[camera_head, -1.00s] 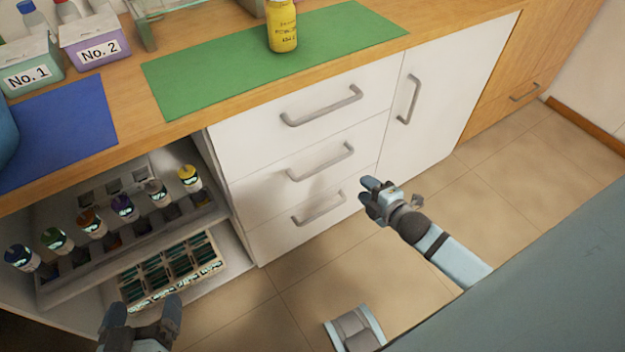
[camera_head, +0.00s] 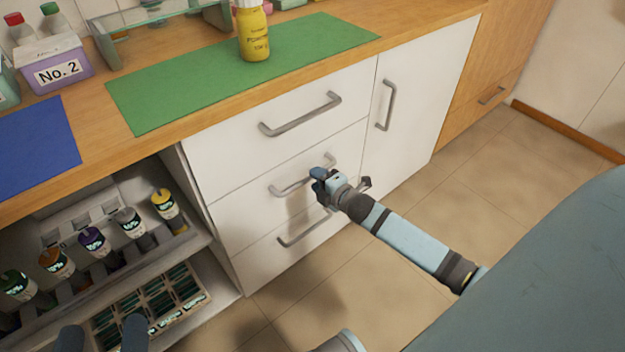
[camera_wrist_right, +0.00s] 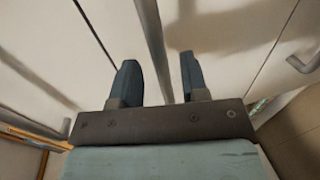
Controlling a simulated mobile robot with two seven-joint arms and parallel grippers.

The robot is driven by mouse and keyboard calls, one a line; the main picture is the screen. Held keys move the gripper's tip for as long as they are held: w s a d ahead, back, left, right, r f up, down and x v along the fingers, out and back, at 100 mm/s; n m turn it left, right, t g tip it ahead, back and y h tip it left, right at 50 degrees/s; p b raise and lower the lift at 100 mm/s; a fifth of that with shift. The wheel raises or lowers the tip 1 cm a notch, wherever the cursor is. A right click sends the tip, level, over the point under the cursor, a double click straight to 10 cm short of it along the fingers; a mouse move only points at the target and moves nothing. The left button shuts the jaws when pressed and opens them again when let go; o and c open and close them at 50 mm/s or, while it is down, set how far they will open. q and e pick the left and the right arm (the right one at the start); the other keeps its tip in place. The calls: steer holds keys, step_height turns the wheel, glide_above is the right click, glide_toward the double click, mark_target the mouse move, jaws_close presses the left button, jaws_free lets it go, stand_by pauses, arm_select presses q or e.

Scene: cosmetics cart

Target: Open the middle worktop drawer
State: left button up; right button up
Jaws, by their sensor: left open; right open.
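The middle worktop drawer (camera_head: 240,207) is a white front in the cabinet, between an upper and a lower drawer, and it looks shut. Its grey bar handle (camera_head: 288,188) is partly hidden by my right gripper (camera_head: 321,180), which is at the handle's right part. In the right wrist view a grey handle bar (camera_wrist_right: 152,35) runs between the two open fingers of my right gripper (camera_wrist_right: 160,80), with a gap to each finger. Whether the fingers reach fully past the bar is unclear. My left gripper (camera_head: 101,338) is open and empty at the bottom left, cut by the frame edge.
The upper drawer handle (camera_head: 300,115) and lower drawer handle (camera_head: 303,228) are close above and below. A cabinet door (camera_head: 420,100) is at the right. An open shelf with bottles (camera_head: 92,240) is at the left. The floor (camera_head: 420,215) in front is clear.

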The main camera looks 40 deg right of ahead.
arm_select(q)
steer(key=shift+s+d+r+t, duration=0.15)
steer(key=shift+r+t, duration=0.25)
steer(key=shift+r, duration=0.3)
arm_select(e)
steer(key=shift+x, duration=1.3)
jaws_close()
steer(key=shift+s, duration=0.15)
